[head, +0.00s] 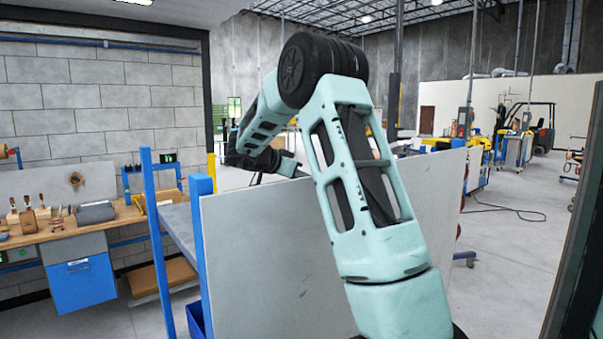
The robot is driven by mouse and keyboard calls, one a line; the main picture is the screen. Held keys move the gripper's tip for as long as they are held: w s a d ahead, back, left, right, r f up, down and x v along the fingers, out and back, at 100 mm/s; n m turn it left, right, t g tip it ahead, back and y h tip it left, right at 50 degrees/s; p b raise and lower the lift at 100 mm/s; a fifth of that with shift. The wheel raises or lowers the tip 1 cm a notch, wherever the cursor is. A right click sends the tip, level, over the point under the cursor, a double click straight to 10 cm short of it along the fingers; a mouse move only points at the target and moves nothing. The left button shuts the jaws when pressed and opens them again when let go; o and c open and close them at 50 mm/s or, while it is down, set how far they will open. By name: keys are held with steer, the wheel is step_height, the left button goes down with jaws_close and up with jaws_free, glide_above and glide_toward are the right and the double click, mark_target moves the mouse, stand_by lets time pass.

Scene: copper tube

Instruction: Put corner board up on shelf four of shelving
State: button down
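The blue-framed shelving (156,245) stands left of centre, with a grey shelf board (178,222) between its posts and a lower brown-topped level (165,278). I cannot tell which level is shelf four. A large flat grey panel (262,262) stands upright from the right blue post, behind my arm. I cannot make out a separate corner board, or tell if this panel is it. My gripper (290,166) is small and dark, at the far end of my arm by the panel's top edge. Its fingers are too unclear to show whether they hold anything.
A wooden workbench (60,228) with tools and a blue drawer unit (80,284) is along the brick wall at left. A blue bin (198,318) sits low in the shelving. Open floor (505,245) lies right, with a forklift (537,128) far back and a dark post at the right edge.

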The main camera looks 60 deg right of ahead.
steer(key=shift+f, duration=0.15)
steer(key=c, duration=1.6)
jaws_free()
steer(key=shift+c, duration=0.2)
steer(key=b+v, duration=0.4)
steer(key=v, duration=0.8)
steer(key=shift+s, duration=0.1)
